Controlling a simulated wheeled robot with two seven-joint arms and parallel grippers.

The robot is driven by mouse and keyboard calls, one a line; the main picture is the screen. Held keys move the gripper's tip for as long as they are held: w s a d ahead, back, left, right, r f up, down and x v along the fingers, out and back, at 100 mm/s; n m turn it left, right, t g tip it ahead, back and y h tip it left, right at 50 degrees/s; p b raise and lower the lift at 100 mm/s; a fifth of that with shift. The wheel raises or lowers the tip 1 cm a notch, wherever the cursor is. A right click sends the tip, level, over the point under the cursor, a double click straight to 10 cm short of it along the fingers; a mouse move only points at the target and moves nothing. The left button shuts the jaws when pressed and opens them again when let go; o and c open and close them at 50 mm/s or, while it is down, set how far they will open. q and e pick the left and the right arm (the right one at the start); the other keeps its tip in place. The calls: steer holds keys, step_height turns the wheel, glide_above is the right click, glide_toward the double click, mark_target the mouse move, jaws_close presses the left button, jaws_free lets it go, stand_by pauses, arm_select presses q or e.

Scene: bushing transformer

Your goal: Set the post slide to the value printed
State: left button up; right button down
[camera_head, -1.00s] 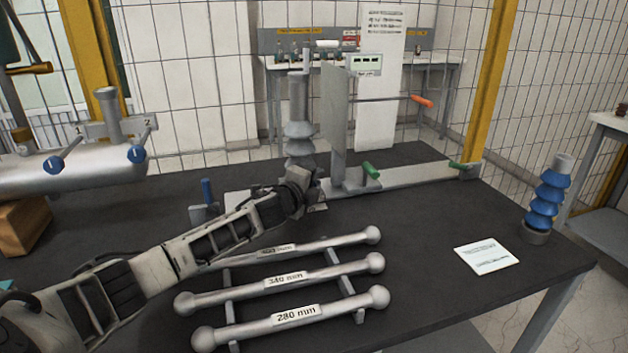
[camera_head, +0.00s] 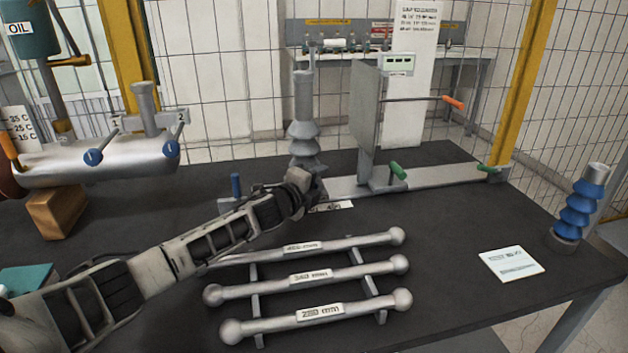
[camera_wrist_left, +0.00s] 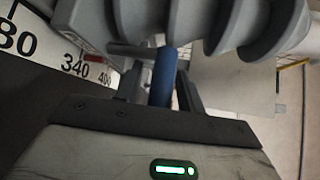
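My left gripper (camera_head: 310,187) is low at the foot of the grey ribbed bushing (camera_head: 305,130) on the rail (camera_head: 440,177). In the left wrist view, a blue handle (camera_wrist_left: 163,75) stands between its dark fingers. I cannot tell whether they press on it. A white scale (camera_wrist_left: 40,45) beside it reads 340 and 400, with a cut-off 80; part of it shows past the gripper in the head view (camera_head: 340,206). A white card (camera_head: 511,264) lies at the right; its print is too small to read. My right gripper is out of view.
Several silver bars (camera_head: 315,277) with mm labels lie on a rack in front of my arm. An upright plate (camera_head: 368,120) and green handles (camera_head: 398,171) are on the rail. A blue ribbed bushing (camera_head: 578,210) stands at the right edge; a tank (camera_head: 95,158) is at left.

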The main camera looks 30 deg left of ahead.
arm_select(q)
steer(key=shift+s+a, duration=0.1)
steer(key=shift+s, duration=0.05)
steer(key=s+a+r+b, duration=0.1)
steer(key=s+r, duration=0.1)
steer(key=s, duration=1.3)
steer(key=shift+s, duration=0.3)
